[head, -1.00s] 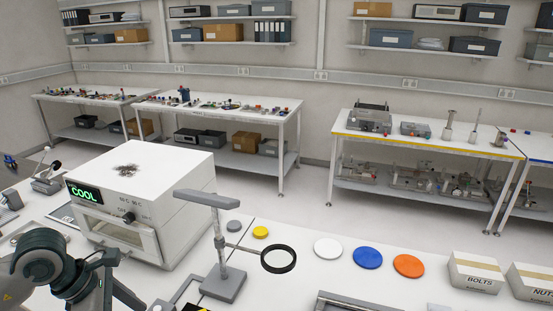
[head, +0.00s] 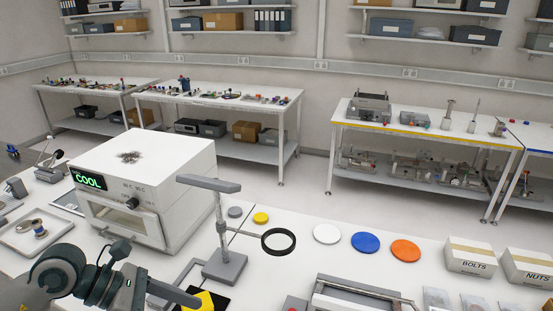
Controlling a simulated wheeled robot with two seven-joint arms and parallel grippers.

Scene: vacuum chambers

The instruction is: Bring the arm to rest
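My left arm comes in at the bottom left of the head view, with dark green-grey joints. Its gripper (head: 172,292) points right, low in front of the white oven, near a yellow object on a black square; whether its fingers are open or shut is not clear. No held object can be made out. My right arm and gripper are not in view.
A white oven (head: 150,190) reads COOL. A stand with a ring (head: 225,262) rises right of my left gripper. White, blue and orange discs (head: 365,242) lie beyond it. Boxes marked BOLTS (head: 474,259) and NUTS (head: 526,267) stand at right. A tray (head: 30,240) lies at left.

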